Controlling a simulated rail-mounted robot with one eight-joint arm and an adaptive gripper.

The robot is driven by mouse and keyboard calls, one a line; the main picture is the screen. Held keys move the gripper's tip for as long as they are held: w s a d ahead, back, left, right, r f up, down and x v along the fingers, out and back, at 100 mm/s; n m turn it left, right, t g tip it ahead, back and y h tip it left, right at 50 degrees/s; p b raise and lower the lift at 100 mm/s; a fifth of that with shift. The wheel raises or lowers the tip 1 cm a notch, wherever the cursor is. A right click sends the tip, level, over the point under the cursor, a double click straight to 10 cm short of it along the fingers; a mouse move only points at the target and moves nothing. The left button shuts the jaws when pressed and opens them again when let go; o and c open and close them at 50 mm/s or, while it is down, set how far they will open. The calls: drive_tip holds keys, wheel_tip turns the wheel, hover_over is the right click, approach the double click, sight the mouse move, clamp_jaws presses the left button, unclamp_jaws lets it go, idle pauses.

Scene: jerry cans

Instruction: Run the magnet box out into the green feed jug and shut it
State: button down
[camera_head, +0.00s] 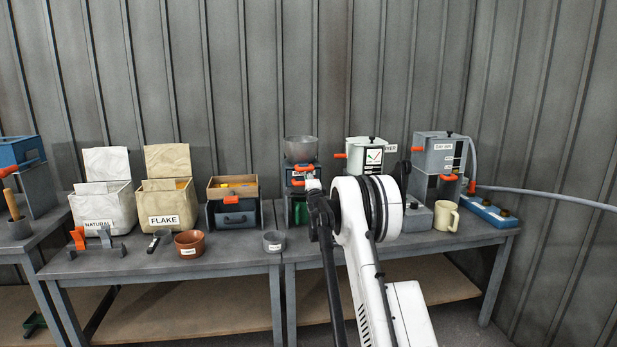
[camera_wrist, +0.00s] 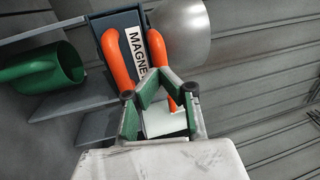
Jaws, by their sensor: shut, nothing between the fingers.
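The magnet box (camera_head: 291,174) is a dark blue box with orange handle parts under a metal hopper, at the middle of the benches. In the wrist view its front (camera_wrist: 128,24) carries a partly hidden "MAGNE" label, and two orange handle arms (camera_wrist: 115,58) flank the label. My gripper (camera_wrist: 158,74) is shut and empty, its green-padded fingers close in front of the orange handle; whether they touch it I cannot tell. In the head view my gripper (camera_head: 313,184) is at the box's front. The green feed jug (camera_head: 301,213) stands below the box; its green body (camera_wrist: 38,74) shows at left in the wrist view.
The metal hopper (camera_head: 301,149) sits on top of the box. A grey cup (camera_head: 274,242) stands at the bench front, left of the jug. Right are a pale box (camera_head: 361,156), a grey bin (camera_head: 434,155) and a cream mug (camera_head: 446,216). My arm hides part of the right bench.

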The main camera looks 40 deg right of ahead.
drive_tip(key=p+v, duration=0.2)
drive_tip(key=v, duration=0.9)
drive_tip(key=s+a+r+n+g+y+p, duration=0.2)
drive_tip(key=s+a+r+n, duration=0.2)
drive_tip(key=a+r, duration=0.75)
drive_tip(key=s+a+r+n+g+y+p, duration=0.1)
drive_tip(key=s+a+r+n, duration=0.15)
drive_tip(key=s+a, duration=0.4)
drive_tip(key=s+a+r+n+g+y+p, duration=0.1)
drive_tip(key=s+a+r+n+g, duration=0.1)
drive_tip(key=s+a+n, duration=0.4)
drive_tip(key=s+a+f+n+g+y+p, duration=0.1)
drive_tip(key=s+a+f+n+g, duration=0.1)
drive_tip(key=s+a, duration=0.4)
drive_tip(key=s+a+f+n+g+y+p, duration=0.2)
drive_tip(key=s+a+n, duration=0.3)
drive_tip(key=s, duration=1.2)
drive_tip(key=s+a+f+n+g+y+p, duration=0.1)
drive_tip(key=s+a+f+n+g, duration=0.1)
drive_tip(key=s+a, duration=0.7)
drive_tip(key=shift+s+f+n+y, duration=0.3)
drive_tip(key=shift+s+f+n, duration=0.4)
drive_tip(key=shift+s, duration=0.5)
drive_tip(key=shift+a+r, duration=0.1)
